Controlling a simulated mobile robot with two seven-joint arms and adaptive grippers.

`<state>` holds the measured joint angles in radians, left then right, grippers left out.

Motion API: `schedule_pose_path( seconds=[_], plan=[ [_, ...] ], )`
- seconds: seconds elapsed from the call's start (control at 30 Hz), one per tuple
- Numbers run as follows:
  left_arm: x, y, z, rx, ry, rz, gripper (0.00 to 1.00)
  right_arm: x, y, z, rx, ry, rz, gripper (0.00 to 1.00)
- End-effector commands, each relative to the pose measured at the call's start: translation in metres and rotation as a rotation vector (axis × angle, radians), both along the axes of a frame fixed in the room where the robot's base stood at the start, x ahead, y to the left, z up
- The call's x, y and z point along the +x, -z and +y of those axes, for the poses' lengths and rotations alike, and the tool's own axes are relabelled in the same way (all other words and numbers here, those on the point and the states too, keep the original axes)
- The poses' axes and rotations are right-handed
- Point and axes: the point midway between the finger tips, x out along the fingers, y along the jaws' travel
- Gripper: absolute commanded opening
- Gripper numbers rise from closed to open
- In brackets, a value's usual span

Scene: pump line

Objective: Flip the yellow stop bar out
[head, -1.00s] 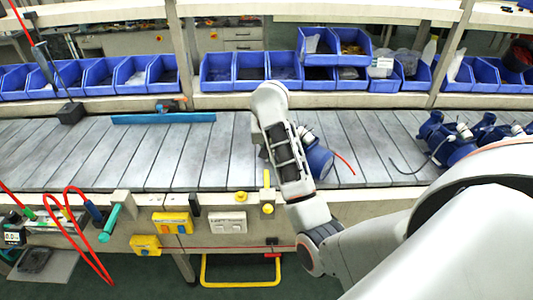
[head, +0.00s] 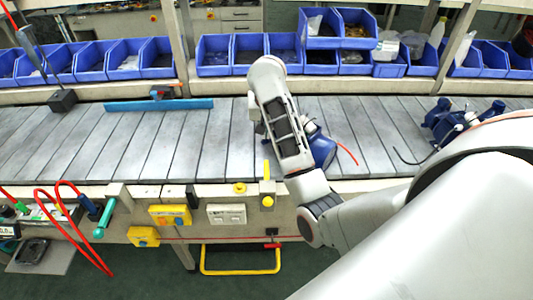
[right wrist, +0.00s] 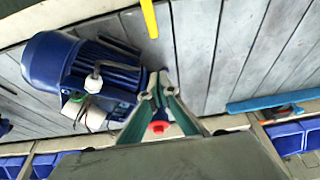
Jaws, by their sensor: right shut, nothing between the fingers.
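The yellow stop bar (head: 266,170) stands at the near edge of the conveyor, above a yellow knob (head: 267,201), in the head view. Its end also shows at the top of the right wrist view (right wrist: 149,18). My right gripper (right wrist: 158,76) is shut and empty over the conveyor slats, apart from the bar, with the blue motor beside it. In the head view my right arm hides its fingers. My left gripper is not in view.
A blue motor (head: 322,150) with a red wire lies on the conveyor just right of my right forearm. More blue pumps (head: 445,122) stand further right. A blue strip (head: 160,105) lies at the far left edge. Yellow control boxes (head: 170,215) sit on the front rail.

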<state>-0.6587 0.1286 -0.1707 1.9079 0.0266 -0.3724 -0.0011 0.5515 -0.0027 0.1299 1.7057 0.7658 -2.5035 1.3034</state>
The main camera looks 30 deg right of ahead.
Motion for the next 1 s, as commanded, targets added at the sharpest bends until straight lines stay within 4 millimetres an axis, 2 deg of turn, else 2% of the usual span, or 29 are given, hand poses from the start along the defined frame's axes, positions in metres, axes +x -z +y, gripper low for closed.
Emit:
schedule_pose_path(
  seconds=[0.57,0.77,1.0],
  plan=[
    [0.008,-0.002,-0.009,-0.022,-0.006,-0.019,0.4,0.025,0.088,-0.018,-0.003,0.003,0.003,0.0],
    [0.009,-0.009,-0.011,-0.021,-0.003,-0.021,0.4,0.005,0.088,-0.005,0.0,0.0,0.001,0.0],
    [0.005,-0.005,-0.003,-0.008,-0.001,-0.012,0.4,-0.008,0.087,0.004,-0.001,0.001,0.0,0.0]
  ],
)
